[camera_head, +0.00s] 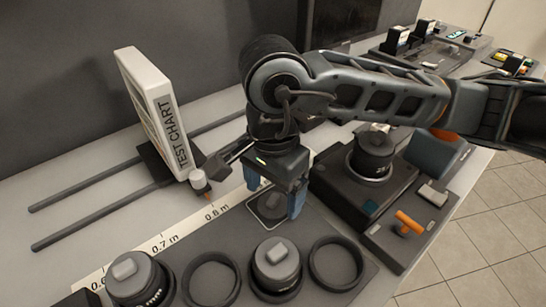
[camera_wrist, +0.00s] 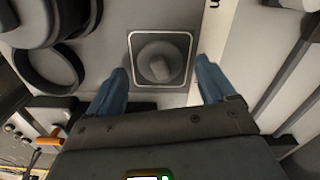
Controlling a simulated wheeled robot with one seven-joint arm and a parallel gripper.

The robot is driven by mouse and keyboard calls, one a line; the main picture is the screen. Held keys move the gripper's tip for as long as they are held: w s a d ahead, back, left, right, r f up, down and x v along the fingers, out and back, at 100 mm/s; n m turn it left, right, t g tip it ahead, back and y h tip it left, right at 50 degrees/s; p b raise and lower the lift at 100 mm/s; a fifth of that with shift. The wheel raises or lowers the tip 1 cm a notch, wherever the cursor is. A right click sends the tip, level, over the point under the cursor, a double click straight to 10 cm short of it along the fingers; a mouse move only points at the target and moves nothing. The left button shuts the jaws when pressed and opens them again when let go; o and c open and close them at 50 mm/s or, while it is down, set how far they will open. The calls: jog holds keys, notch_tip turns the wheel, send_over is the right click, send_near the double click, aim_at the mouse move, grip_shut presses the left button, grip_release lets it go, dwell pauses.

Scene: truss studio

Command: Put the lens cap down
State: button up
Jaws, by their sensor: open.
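In the head view the cap (camera_head: 270,206) shows dark and partly hidden under my gripper (camera_head: 274,200). My gripper is open and points down, with one blue finger on each side of the cap. In the wrist view both fingers (camera_wrist: 162,72) stand apart from the cap, with a gap on each side.
Two lenses (camera_head: 141,278) (camera_head: 277,268) and two open rings (camera_head: 211,280) (camera_head: 336,263) sit in front. A test chart (camera_head: 160,115) stands on rails at left. A black device with a lens (camera_head: 372,155) and an orange-handled plate (camera_head: 408,222) are at right.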

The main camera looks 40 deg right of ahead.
aim_at(273, 199)
notch_tip(273, 199, up, 11)
jog(key=shift+b, duration=0.45)
dwell(0.4)
